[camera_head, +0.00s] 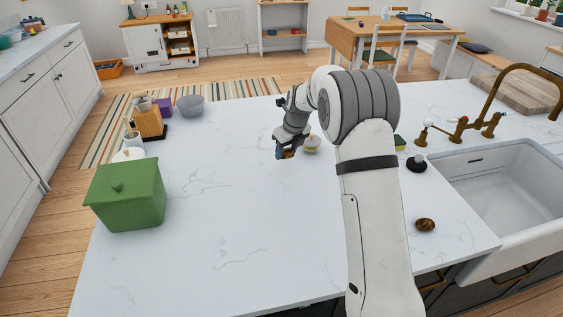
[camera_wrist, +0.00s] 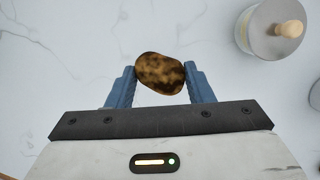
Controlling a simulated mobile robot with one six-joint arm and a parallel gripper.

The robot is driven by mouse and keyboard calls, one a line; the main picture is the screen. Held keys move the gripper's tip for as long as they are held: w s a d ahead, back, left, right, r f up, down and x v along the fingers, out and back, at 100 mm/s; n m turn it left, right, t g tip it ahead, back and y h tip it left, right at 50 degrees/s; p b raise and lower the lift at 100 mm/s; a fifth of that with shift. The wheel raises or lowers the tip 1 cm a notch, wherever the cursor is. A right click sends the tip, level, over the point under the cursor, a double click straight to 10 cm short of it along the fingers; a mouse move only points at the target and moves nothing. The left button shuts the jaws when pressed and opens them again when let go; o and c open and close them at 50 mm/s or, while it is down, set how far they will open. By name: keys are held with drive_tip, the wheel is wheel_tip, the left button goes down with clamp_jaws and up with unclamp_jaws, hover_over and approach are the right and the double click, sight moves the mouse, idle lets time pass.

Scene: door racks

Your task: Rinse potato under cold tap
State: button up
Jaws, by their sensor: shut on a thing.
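My gripper (camera_head: 284,153) is over the middle of the white counter (camera_head: 230,220). In the wrist view, my gripper's blue fingers (camera_wrist: 160,85) are shut on a brown, mottled potato (camera_wrist: 160,73), one finger at each side. The potato also shows in the head view (camera_head: 289,155), partly hidden by the fingers. Its height above the counter is hard to tell. The brass tap (camera_head: 462,127) has a tall curved spout and stands behind the white sink (camera_head: 490,190) at the right. No water is seen running.
A lidded pot with a wooden knob (camera_wrist: 284,33) stands close to my gripper's right. A dark brown mottled oval thing (camera_head: 425,224) and a black-based thing (camera_head: 416,164) lie near the sink. A green box (camera_head: 125,197) stands at left.

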sight(285, 171)
drive_tip(key=shift+x, duration=0.95)
drive_tip(key=shift+s+a+f+p, duration=0.1)
drive_tip(key=shift+s+f+p, duration=0.1)
drive_tip(key=shift+f, duration=0.75)
drive_tip(key=shift+s+a+f+p, duration=0.1)
drive_tip(key=shift+f+p, duration=0.1)
drive_tip(key=shift+f, duration=0.75)
drive_tip(key=shift+f, duration=0.15)
drive_tip(key=o, duration=1)
drive_tip(key=shift+c, duration=0.2)
